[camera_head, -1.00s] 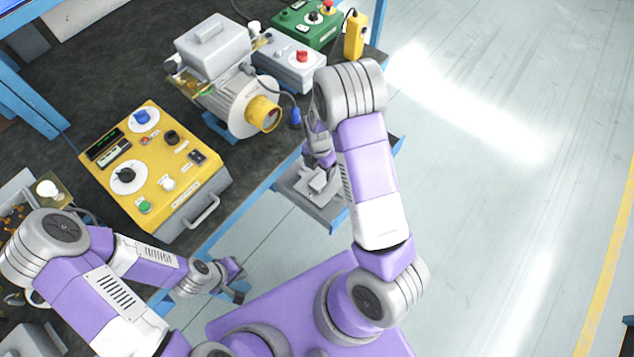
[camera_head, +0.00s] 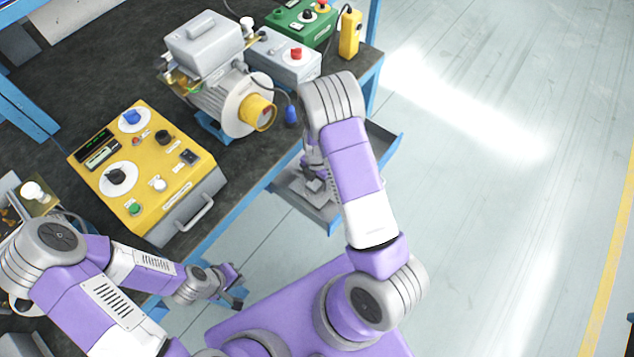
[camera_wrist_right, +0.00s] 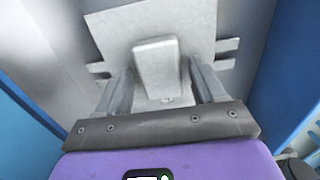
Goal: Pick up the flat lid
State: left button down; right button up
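The flat lid is a grey plate with a raised block-shaped handle. It lies in the blue-edged tray (camera_head: 333,215) at the bench's front edge, and my right arm partly covers it in the head view. In the right wrist view, the flat lid (camera_wrist_right: 120,35) fills the upper middle. Its handle (camera_wrist_right: 157,68) stands between the two fingers of my right gripper (camera_wrist_right: 162,85), with a gap visible on each side. My right gripper is open, low over the lid. My left gripper (camera_head: 238,286) is open and empty, in front of the bench, away from the lid.
A motor (camera_head: 222,100) with a grey box on top stands behind the tray. A yellow control panel (camera_head: 143,170) is at left, and a grey box with a red button (camera_head: 290,58) is at the back. Blue tray walls (camera_wrist_right: 285,75) flank the gripper. Floor at right is clear.

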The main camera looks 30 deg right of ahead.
jog(key=c, duration=1)
jog(key=shift+r, duration=0.1)
